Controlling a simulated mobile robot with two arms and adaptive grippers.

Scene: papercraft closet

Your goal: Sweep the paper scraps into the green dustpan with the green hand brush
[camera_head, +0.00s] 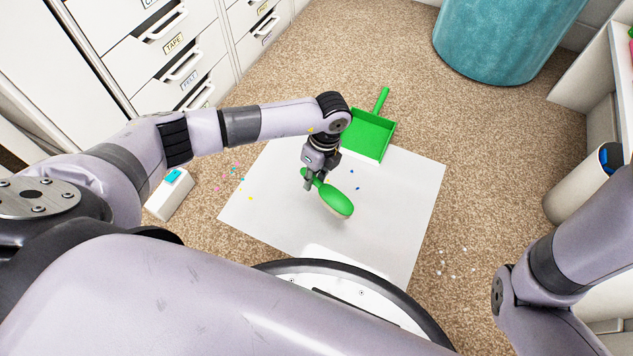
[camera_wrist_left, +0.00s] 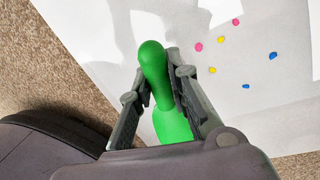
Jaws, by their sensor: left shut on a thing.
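My left gripper (camera_head: 311,180) is shut on the handle of the green hand brush (camera_head: 336,200), above the white sheet (camera_head: 400,200). The brush head points to the lower right in the head view. In the left wrist view the brush handle (camera_wrist_left: 153,65) stands between both fingers. The green dustpan (camera_head: 368,135) lies at the sheet's far edge, its handle pointing away. Blue scraps (camera_head: 352,187) lie on the sheet near the brush. Pink, yellow and blue scraps (camera_wrist_left: 221,40) show on the sheet in the left wrist view. My right gripper is out of view.
Colored scraps (camera_head: 236,177) lie near the sheet's left edge, and white bits (camera_head: 456,262) on the carpet at right. A white box (camera_head: 170,193) with a blue top stands left. Drawers (camera_head: 170,60) line the left; a teal bin (camera_head: 505,35) stands at the back.

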